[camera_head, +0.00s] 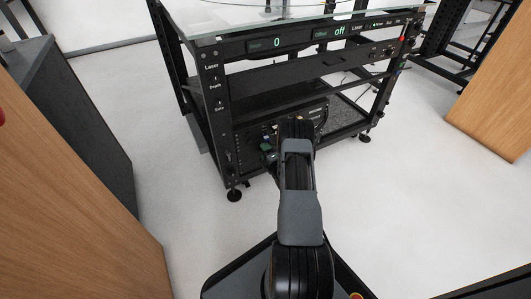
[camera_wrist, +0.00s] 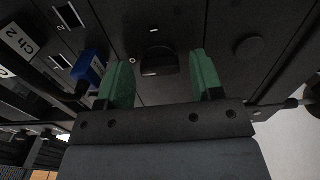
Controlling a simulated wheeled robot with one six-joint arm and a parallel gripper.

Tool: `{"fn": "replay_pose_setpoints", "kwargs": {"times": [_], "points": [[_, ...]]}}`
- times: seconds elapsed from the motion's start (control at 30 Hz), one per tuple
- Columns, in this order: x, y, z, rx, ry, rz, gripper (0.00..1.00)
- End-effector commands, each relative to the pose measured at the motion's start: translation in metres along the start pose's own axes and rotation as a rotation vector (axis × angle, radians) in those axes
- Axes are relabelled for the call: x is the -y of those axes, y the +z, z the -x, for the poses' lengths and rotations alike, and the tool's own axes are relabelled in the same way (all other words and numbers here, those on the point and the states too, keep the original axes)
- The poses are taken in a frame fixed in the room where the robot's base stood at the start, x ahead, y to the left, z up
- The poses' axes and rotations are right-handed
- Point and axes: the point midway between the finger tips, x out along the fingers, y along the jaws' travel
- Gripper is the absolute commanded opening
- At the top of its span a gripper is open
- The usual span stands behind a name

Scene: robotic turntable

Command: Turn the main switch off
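In the wrist view a dark panel fills most of the picture. A black knob-like part (camera_wrist: 158,60) stands out from it, with a small white mark beside it; I take it to be the main switch, though its label is not readable. My gripper (camera_wrist: 160,78) is open, with its two green fingers on either side of the knob and visible gaps to both. Whether the fingertips reach level with the knob is unclear. In the head view my gripper (camera_head: 267,147) is at the lower front of the black turntable rack (camera_head: 222,120), partly hidden by my arm.
A blue part (camera_wrist: 89,66) sticks out of the panel close to the left finger in the wrist view. The rack's display (camera_head: 277,43) shows 0 and another (camera_head: 330,33) shows off. Wood-sided furniture stands left (camera_head: 75,210) and right (camera_head: 497,100); the pale floor between is clear.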

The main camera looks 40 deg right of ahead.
Motion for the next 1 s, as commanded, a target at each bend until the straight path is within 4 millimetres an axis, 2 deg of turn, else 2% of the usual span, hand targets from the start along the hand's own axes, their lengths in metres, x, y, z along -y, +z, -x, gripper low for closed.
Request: {"fn": "replay_pose_setpoints", "kwargs": {"times": [0.27, 0.43, 0.8, 1.0], "points": [[0.000, 0.000, 0.000, -0.001, 0.000, -0.001, 0.66], [-0.001, 0.000, 0.012, 0.000, -0.003, -0.002, 0.66], [-0.003, 0.001, 0.085, 0.003, -0.003, -0.004, 0.66], [-0.002, 0.001, 0.117, 0.003, -0.002, -0.003, 0.66]]}}
